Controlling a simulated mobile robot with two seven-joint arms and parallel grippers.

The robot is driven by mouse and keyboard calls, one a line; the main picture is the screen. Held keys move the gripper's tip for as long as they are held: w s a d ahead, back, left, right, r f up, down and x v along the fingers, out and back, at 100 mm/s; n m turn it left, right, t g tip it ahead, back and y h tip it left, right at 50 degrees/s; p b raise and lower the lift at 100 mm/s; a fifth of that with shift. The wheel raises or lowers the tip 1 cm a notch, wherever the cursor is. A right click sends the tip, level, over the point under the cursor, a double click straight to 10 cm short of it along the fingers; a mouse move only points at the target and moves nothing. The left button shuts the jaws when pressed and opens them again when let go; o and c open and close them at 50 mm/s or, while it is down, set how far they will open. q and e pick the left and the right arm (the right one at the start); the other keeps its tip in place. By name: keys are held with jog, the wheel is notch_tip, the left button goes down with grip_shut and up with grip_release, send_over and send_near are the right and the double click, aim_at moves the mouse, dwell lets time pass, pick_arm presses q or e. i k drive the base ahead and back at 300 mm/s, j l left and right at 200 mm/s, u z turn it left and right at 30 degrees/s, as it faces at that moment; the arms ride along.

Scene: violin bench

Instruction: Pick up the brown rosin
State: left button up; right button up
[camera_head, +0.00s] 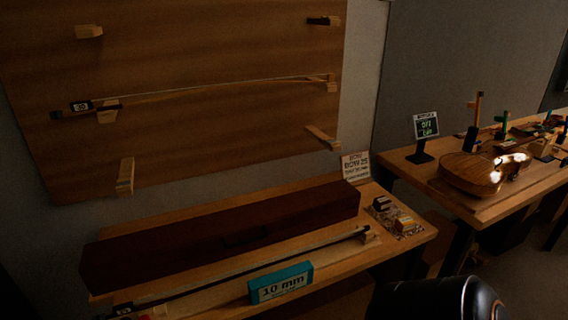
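Two small blocks sit on a patterned cloth (411,233) at the right end of the near bench. One block (381,204) is dark with a pale part. The other block (404,224) is orange-brown and stands nearer the bench's front edge. Their labels are too small to read, so I cannot tell for certain which is the brown rosin. Neither of my grippers is in view. A dark rounded part, probably of my own arm, shows at the bottom right, apart from the blocks.
A long dark case (170,243), a bow (250,264) and a teal "10 mm" box (281,283) occupy the bench (412,249). A small sign (355,166) stands behind the blocks. Another bow (220,91) hangs on the wall board. A violin (471,173) lies on the right-hand table.

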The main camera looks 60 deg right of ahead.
aim_at(381, 204)
jog(key=z, duration=1.75)
